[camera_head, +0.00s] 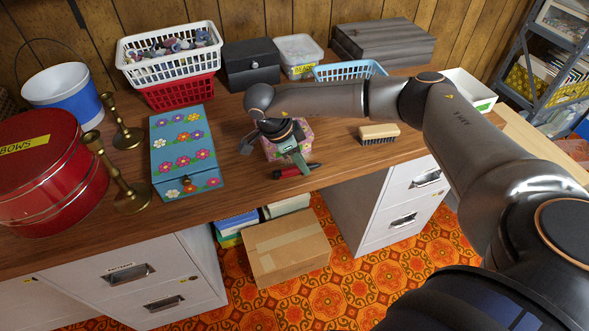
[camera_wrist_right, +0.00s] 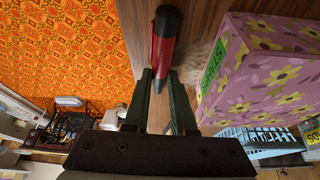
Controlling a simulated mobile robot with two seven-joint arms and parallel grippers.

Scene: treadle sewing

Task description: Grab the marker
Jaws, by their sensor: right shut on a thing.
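The marker (camera_head: 287,173) is red with dark ends and lies at the front edge of the wooden desk, below the flowered pink box. My right gripper (camera_head: 301,168) reaches down to it from above, shut on its body. In the right wrist view the marker (camera_wrist_right: 164,45) runs between the two green fingers of the right gripper (camera_wrist_right: 161,78), with its dark tapered end toward the camera. The fingers cover part of its sides. My left gripper is not in view.
The pink box (camera_head: 290,139) stands close beside the marker; its green label shows in the wrist view. A blue flowered box (camera_head: 185,150) stands to the left and a brush (camera_head: 379,134) to the right. The desk edge drops to orange patterned flooring (camera_head: 345,275).

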